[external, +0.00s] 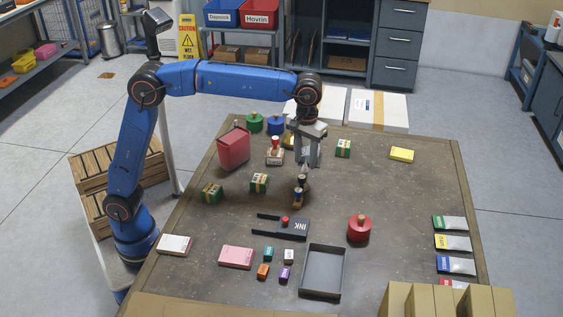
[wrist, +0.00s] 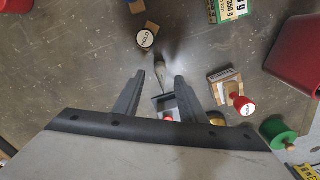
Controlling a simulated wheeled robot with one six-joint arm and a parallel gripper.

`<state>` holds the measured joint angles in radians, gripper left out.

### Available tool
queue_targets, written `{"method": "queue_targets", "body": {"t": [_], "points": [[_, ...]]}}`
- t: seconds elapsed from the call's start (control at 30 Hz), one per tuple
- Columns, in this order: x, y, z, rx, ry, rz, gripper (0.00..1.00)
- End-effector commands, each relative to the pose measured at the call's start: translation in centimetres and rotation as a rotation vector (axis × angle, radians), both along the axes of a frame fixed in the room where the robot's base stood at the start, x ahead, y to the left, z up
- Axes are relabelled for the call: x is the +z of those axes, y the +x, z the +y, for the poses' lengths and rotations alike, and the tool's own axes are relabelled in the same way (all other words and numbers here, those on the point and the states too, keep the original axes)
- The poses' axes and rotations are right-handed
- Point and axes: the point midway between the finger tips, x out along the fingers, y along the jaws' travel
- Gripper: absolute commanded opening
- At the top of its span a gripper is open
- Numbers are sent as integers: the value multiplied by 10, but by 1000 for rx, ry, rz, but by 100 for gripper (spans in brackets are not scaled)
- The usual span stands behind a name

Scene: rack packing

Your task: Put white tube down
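My gripper (external: 306,160) points down over the middle of the table. A small grey-framed item with a pale inside and a red spot (wrist: 165,104) shows between the fingers in the wrist view. I cannot make out a white tube with certainty.
A HOLD stamp (wrist: 145,39) stands close in front. A red container (external: 233,148), a red-handled stamp (external: 275,151) and green-and-white boxes (external: 259,182) surround the gripper. The table's right middle is mostly clear.

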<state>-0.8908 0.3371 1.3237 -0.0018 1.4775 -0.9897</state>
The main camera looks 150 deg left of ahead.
Motion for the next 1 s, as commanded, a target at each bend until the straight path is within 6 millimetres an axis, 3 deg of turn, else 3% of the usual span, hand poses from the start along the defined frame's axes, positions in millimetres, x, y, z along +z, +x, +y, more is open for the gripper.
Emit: {"method": "queue_targets", "body": {"t": [0.1, 0.33, 0.77, 0.87, 1.0], "points": [[23, 0, 0, 0, 1, -1, 38], [54, 0, 1, 0, 0, 0, 38], [64, 0, -1, -2, -1, 1, 38], [67, 3, -12, -27, 4, -4, 38], [75, 12, -58, -133, 23, -19, 38]]}}
